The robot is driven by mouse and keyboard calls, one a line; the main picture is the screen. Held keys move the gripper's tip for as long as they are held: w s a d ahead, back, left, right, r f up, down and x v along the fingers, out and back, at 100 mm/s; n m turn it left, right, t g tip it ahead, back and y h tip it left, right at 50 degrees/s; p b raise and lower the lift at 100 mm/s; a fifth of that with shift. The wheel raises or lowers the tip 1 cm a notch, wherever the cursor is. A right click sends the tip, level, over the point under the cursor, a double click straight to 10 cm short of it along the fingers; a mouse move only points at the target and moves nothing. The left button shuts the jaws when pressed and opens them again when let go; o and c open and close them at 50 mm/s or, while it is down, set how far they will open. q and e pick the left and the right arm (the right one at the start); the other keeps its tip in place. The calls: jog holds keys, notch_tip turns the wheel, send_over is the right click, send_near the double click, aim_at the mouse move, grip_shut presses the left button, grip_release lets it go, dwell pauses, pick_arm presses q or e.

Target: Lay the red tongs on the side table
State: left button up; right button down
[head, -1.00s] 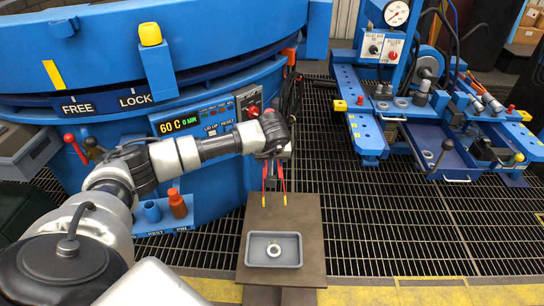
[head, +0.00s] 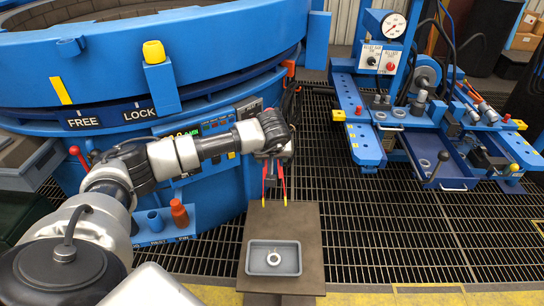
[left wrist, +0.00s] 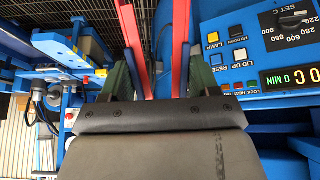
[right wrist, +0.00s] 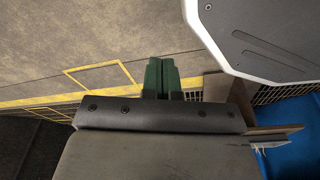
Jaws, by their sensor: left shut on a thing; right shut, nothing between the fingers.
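The red tongs (head: 284,185) hang from my left gripper (head: 272,157), legs spread, yellow tips down. In the head view the tips overlap the back edge of the brown side table (head: 305,235). I cannot tell whether they touch it. In the left wrist view the red legs (left wrist: 180,45) show by the green fingers of my left gripper (left wrist: 156,85). The tongs' upper part is hidden by the gripper in the head view. My right gripper (right wrist: 161,78) is shut and empty in the right wrist view, away from the tongs and out of the head view.
A grey tray (head: 249,262) with a pale ring (head: 273,258) in it takes up the table's front part. The table's back part is bare. The blue furnace (head: 220,60) stands behind and left. A blue tool bench (head: 367,150) stands at right, over grating.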

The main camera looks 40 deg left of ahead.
jog(key=s+d+f+p, duration=0.2)
jog(key=s+f+p, duration=0.2)
jog(key=s, duration=0.7)
pick_arm(q)
notch_tip(320, 180, up, 14)
jog(key=p, duration=0.5)
pick_arm(e)
jog(key=shift+g, duration=0.4)
jog(key=r, duration=0.2)
jog(key=s+r, duration=0.1)
jog(key=r, duration=0.1)
jog(key=shift+s+d+r, duration=0.1)
jog(key=shift+d+r, duration=0.05)
jog(key=shift+r, duration=0.15)
pick_arm(q)
jog(key=shift+d, duration=0.1)
